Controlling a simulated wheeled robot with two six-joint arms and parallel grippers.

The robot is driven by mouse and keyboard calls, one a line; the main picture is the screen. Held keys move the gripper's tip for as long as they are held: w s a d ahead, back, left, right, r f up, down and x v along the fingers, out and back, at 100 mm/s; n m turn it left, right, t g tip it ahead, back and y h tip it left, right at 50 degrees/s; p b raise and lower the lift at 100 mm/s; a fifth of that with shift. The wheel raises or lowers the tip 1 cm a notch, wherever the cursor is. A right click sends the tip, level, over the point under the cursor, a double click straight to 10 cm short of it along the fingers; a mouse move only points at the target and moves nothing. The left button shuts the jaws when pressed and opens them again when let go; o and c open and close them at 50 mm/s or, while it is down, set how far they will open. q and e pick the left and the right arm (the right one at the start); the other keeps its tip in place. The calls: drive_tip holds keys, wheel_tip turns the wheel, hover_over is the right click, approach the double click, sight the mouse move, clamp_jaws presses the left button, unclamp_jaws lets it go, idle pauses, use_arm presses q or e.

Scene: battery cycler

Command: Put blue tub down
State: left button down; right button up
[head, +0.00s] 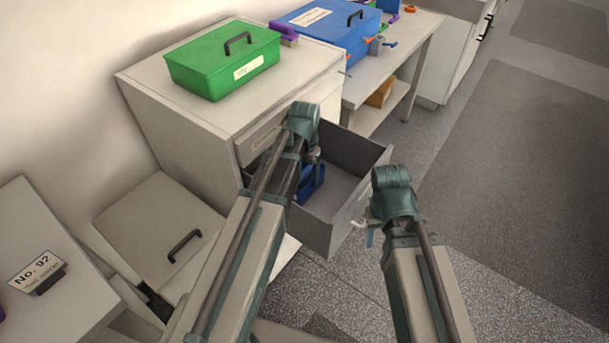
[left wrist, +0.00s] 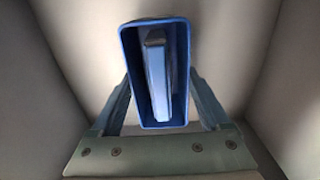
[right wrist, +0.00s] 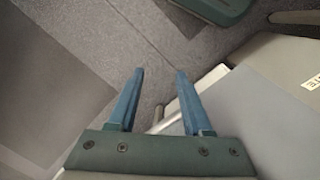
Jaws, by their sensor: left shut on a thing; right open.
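The blue tub (left wrist: 182,60) is an open rectangular container with a lighter blue upright piece (left wrist: 156,75) inside it. My left gripper (left wrist: 158,98) is shut on the tub, one finger on each side. In the head view the tub (head: 312,186) shows partly behind my left arm, inside the open grey drawer (head: 345,190) of the cabinet. I cannot tell whether the tub touches the drawer floor. My right gripper (right wrist: 156,75) is open and empty. It is beside the drawer's outer front, near the drawer's handle (right wrist: 157,117).
A green lidded box (head: 222,62) stands on the cabinet top (head: 160,85). A blue case (head: 340,40) is on the bench behind. A lower panel with a dark handle (head: 184,246) and a "No. 92" sign (head: 36,270) are at the left. The floor at right is clear.

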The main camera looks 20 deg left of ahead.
use_arm(q)
unclamp_jaws()
use_arm(e)
drive_tip(key=shift+f, duration=0.1)
use_arm(q)
wheel_tip(320, 180, up, 12)
drive_tip(key=p, duration=1.2)
drive_tip(key=shift+r, duration=0.15)
use_arm(e)
wheel_tip(320, 180, up, 12)
drive_tip(key=shift+r, duration=0.2)
